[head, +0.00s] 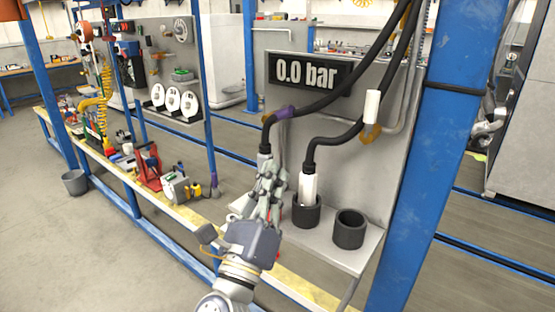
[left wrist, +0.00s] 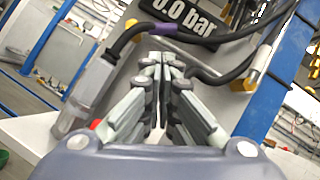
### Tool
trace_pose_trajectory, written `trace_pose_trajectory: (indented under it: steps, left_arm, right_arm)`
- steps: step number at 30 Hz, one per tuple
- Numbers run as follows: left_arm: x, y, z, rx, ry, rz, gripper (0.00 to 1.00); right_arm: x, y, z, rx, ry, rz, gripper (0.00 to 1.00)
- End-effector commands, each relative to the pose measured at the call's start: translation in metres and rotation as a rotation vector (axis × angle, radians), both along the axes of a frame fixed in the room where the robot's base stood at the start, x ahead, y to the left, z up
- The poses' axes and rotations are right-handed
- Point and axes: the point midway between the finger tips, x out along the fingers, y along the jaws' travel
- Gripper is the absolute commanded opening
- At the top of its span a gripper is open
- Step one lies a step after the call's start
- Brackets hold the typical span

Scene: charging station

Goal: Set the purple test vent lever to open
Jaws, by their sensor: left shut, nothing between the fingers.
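A purple lever (head: 285,112) with a brown-yellow end sits on the grey panel below the pressure display, partly crossed by a black hose. It lies about sideways. It also shows in the left wrist view (left wrist: 165,27), just above my fingertips. My left gripper (head: 270,165) is shut and empty, below the lever and close to the left hose's connector. In the left wrist view its fingertips (left wrist: 163,58) are together and appear apart from the lever. My right gripper is not identifiable in view.
The display (head: 310,74) reads 0.0 bar. A white-handled lever (head: 372,105) stands upright on the right. Two black hoses hang in front of the panel. Black cups (head: 349,229) stand on the shelf below. A blue post (head: 425,150) is at the right.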

Motion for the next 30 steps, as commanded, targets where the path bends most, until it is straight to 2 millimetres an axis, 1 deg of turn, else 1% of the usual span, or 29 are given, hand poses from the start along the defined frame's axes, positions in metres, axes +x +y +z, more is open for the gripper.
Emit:
trace_pose_trajectory:
  steps: [1, 6, 12, 15, 20, 30]
  left_arm:
    - [0.007, -0.002, 0.008, -0.002, -0.001, 0.001, 0.00]
    - [0.033, -0.010, 0.025, -0.005, 0.001, 0.000, 0.00]
    - [0.060, -0.018, 0.038, -0.006, 0.003, 0.002, 0.00]
    - [0.068, -0.021, 0.042, -0.007, 0.004, 0.001, 0.00]
    - [0.074, -0.023, 0.044, -0.007, 0.004, 0.001, 0.00]
    - [0.075, -0.023, 0.044, -0.009, 0.006, 0.000, 0.00]
  right_arm:
    - [0.000, -0.001, 0.006, -0.001, 0.000, 0.000, 0.37]
    - [0.000, -0.002, 0.018, -0.002, 0.000, 0.001, 0.37]
    - [0.000, -0.004, 0.028, -0.004, 0.000, 0.003, 0.37]
    - [0.000, -0.004, 0.030, -0.004, 0.000, 0.003, 0.37]
    - [0.000, -0.004, 0.031, -0.004, 0.000, 0.003, 0.37]
    - [0.000, -0.004, 0.031, -0.004, -0.001, 0.003, 0.37]
